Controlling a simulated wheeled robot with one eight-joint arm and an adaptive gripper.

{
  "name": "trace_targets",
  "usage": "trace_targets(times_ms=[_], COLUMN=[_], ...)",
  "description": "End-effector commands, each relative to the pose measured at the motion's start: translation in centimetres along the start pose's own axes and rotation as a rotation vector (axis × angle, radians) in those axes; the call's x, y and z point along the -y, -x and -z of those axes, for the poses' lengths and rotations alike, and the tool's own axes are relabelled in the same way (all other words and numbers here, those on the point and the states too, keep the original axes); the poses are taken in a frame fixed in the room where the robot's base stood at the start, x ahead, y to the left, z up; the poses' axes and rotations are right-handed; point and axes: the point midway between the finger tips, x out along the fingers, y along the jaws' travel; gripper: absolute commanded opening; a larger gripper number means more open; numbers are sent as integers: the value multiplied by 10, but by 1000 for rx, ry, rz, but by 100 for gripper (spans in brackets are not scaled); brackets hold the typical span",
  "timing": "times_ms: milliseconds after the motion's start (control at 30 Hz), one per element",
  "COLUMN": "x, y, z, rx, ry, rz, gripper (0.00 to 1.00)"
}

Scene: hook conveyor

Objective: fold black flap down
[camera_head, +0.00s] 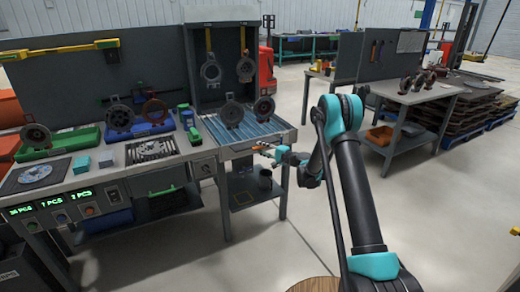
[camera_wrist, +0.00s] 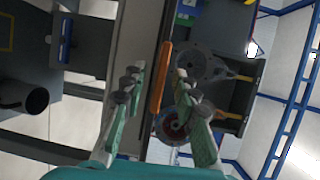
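No part can be told for certain as the black flap. A small orange bar, like a handle, (camera_wrist: 161,78) lies along the front edge of the roller table (camera_head: 243,133). My gripper (camera_head: 268,150) is at the right front corner of that table. In the wrist view my gripper (camera_wrist: 157,82) is open, with one green-grey finger on each side of the orange bar. I cannot tell whether the fingers touch it. Nothing else shows between the fingers. In the head view the fingertips are small and partly merge with the table edge.
A dark back panel (camera_head: 221,52) with hanging round metal parts rises behind the roller table. Several flanged parts stand on the bench. A dark cup (camera_head: 265,179) stands on the lower shelf. A second bench (camera_head: 415,93) is at the right. The floor between is clear.

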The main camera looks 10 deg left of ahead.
Motion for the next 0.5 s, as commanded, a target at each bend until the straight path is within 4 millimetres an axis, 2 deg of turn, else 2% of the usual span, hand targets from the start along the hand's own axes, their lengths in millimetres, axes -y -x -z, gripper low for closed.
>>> trace_targets(times_ms=[200, 467, 500], x=[0, 0, 0], y=[-15, -16, -16], z=[0, 0, 0], rx=[0, 0, 0], ry=[0, 0, 0], rz=[0, 0, 0], gripper=[29, 29, 27])
